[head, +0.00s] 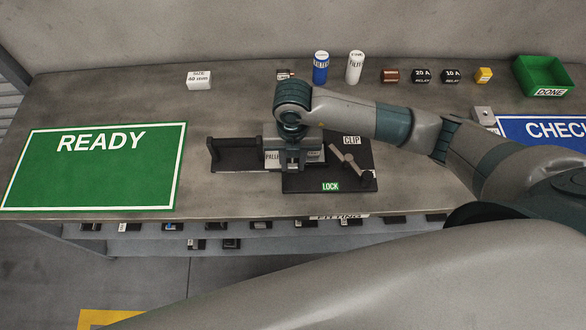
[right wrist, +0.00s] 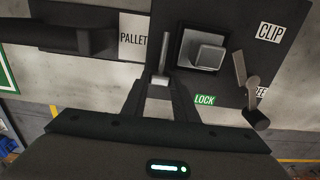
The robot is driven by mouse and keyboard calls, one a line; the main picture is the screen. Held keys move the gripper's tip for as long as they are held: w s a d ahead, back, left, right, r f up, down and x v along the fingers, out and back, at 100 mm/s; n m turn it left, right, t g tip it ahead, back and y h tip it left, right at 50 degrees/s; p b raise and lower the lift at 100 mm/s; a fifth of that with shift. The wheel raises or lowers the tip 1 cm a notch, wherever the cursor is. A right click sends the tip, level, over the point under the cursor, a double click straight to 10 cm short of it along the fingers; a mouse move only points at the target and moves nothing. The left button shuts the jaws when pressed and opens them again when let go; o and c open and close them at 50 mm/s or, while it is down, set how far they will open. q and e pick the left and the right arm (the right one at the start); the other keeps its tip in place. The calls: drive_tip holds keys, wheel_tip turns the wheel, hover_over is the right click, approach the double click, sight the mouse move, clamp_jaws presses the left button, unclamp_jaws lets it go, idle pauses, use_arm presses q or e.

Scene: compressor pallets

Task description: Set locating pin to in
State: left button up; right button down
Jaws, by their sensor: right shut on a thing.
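My right gripper (head: 292,165) points down over the dark fixture plate (head: 300,187) in the middle of the table. In the right wrist view its two fingers (right wrist: 160,105) are shut on a small light piece beside a slim upright grey bar (right wrist: 163,62). I take this piece to be the locating pin; the fingers hide much of it, and I cannot read its in or out position. The pallet (right wrist: 133,40), marked PALLET, with a black handle (head: 213,148), lies on the left of the plate. My left gripper is not in view.
A lever (head: 350,163) stands on the plate's right, between the CLIP (head: 352,140) and LOCK (head: 330,187) labels. A square grey block (right wrist: 207,52) sits near the fingers. A green READY mat (head: 95,185) lies left. Cans, small boxes and a green DONE bin (head: 543,77) line the back.

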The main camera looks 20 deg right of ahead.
sight(293, 165)
drive_tip(key=c, duration=1.4)
unclamp_jaws()
drive_tip(key=shift+w+d, duration=0.1)
drive_tip(key=shift+r, duration=0.8)
wheel_tip(293, 165, up, 16)
drive_tip(key=b, duration=0.2)
drive_tip(key=shift+b, duration=0.4)
drive_tip(key=shift+f, duration=0.1)
